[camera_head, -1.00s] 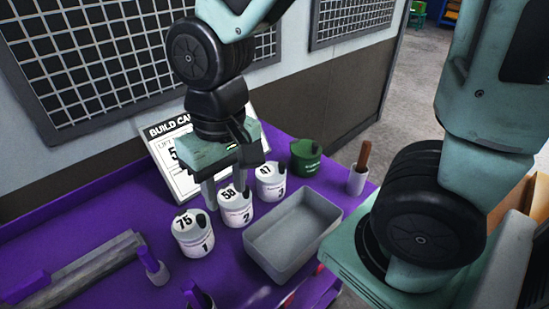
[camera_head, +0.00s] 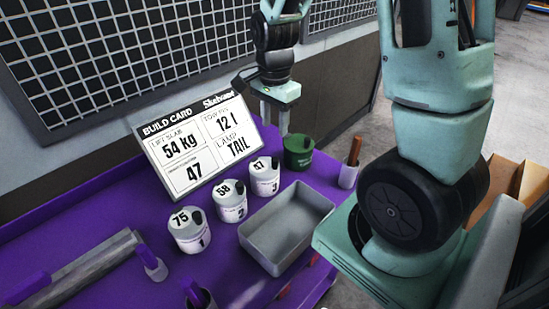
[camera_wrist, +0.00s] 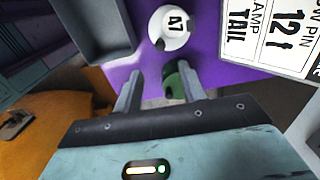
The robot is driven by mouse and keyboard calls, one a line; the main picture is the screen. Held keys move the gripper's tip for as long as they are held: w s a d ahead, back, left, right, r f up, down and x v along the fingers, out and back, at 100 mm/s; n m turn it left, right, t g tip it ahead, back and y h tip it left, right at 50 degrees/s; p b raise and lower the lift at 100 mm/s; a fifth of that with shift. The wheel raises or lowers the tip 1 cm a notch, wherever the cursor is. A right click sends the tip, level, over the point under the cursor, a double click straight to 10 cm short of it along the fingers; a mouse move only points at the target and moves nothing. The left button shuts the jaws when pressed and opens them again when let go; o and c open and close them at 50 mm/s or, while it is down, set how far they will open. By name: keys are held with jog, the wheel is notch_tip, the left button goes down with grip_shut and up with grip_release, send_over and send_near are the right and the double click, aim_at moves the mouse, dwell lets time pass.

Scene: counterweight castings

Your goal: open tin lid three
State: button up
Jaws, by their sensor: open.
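Tin three (camera_head: 264,177) is a white tin with a lid marked 47 and a dark tab, standing closed on the purple bench. It also shows in the wrist view (camera_wrist: 170,27), beyond the fingertips. My gripper (camera_head: 275,120) is open and empty, raised above the bench behind tin three and near the green tin (camera_head: 298,152). In the wrist view my gripper's two fingers (camera_wrist: 158,84) are apart, with the green tin partly hidden by one finger. Tin two (camera_head: 230,202), marked 58, and tin one (camera_head: 189,230), marked 75, stand in a row to the left of tin three, lids on.
An empty grey tray (camera_head: 246,243) stands right in front of tins two and three. A cup with a brown-handled tool (camera_head: 348,177) is at the bench's right. The build card (camera_head: 200,148), reading 47, leans behind the tins. A grey bar (camera_head: 85,272) lies at left.

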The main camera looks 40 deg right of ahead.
aim_at(274, 159)
notch_tip(274, 159, down, 13)
jog(key=shift+r+p, duration=0.2)
jog(key=shift+p, duration=0.45)
grip_shut()
